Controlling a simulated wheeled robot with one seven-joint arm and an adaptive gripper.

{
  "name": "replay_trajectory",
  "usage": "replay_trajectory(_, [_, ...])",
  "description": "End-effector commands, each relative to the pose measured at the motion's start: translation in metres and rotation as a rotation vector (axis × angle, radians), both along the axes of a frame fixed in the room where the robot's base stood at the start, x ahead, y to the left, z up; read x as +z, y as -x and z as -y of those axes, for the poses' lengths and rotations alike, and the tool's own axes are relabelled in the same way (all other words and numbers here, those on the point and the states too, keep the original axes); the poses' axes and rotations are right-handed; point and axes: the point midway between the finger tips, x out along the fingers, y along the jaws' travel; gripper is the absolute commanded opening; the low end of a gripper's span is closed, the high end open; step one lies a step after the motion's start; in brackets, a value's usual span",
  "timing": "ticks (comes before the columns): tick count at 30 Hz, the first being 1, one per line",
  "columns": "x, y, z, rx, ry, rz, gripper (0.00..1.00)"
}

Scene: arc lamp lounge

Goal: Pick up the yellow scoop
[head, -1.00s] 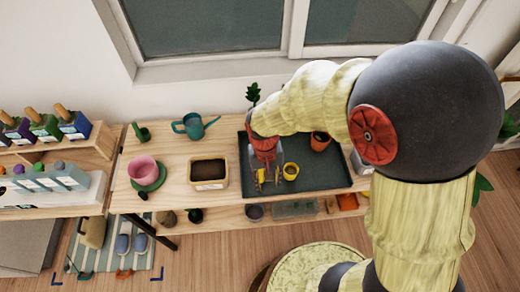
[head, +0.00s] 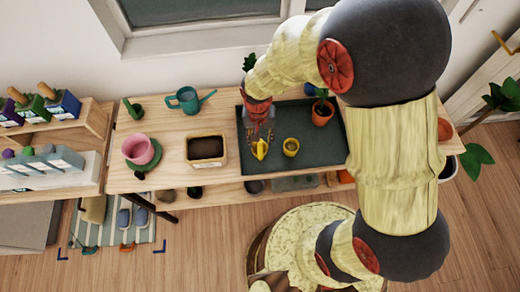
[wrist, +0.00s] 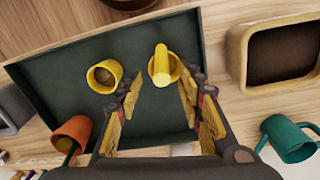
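The yellow scoop (head: 260,149) is on the dark green tray (head: 318,159) on the wooden table, left of a yellow pot (head: 291,147). In the wrist view the scoop (wrist: 163,67) has a round bowl and a thick handle that points up toward the camera. My gripper (head: 260,128) is over the tray, just behind the scoop in the head view. In the wrist view my gripper (wrist: 160,103) is open, its yellow-padded fingers apart and empty. The scoop shows beyond the gap between the fingertips, apart from both.
The yellow pot (wrist: 104,76) stands close beside the scoop. An orange plant pot (head: 322,112) is at the tray's back right. Left of the tray are a wooden box of soil (head: 206,150), a teal watering can (head: 187,101) and a pink pot (head: 139,149). Bare tray surrounds the scoop.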

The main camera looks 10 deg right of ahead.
Motion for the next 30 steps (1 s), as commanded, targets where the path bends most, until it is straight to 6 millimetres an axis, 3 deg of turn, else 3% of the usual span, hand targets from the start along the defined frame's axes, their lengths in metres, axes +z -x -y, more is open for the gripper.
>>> replay_trajectory(9, [-0.043, 0.004, -0.002, 0.000, 0.001, -0.002, 0.38])
replay_trajectory(16, [-0.044, 0.003, -0.002, 0.000, 0.000, 0.000, 0.38])
replay_trajectory(30, [-0.043, 0.003, -0.002, 0.000, 0.000, 0.000, 0.11])
